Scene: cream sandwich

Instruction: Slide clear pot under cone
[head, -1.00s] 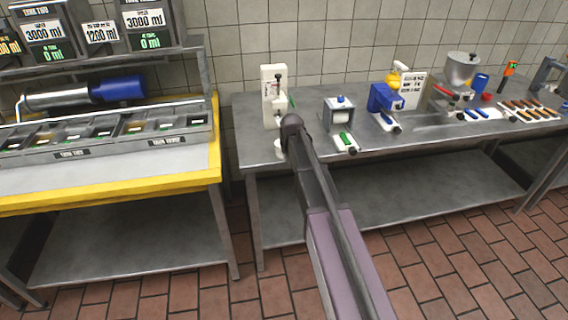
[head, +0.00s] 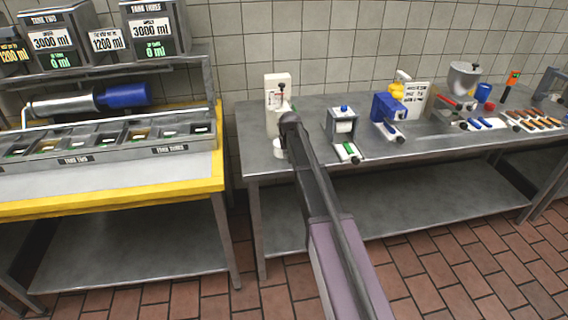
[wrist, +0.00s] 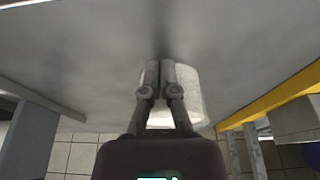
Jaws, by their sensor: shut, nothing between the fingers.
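In the wrist view my gripper (wrist: 160,65) is shut and empty, its two fingers side by side. A pale, whitish round-edged thing, probably the clear pot (wrist: 190,92), shows directly behind the fingers and is partly hidden by them. I cannot tell whether they touch it. In the head view a small white round thing (head: 279,148), likely the same pot, stands at the table's front left, just left of my arm. A white upright machine (head: 278,88) stands behind it. My arm hides part of this machine, and I cannot make out a cone. My gripper is hidden in the head view.
The grey metal table (head: 365,165) carries a small white-and-grey device (head: 343,122), a blue machine (head: 388,108) and a steel hopper (head: 464,78) to the right. A yellow-edged counter (head: 120,195) with several bins stands left, across a narrow gap.

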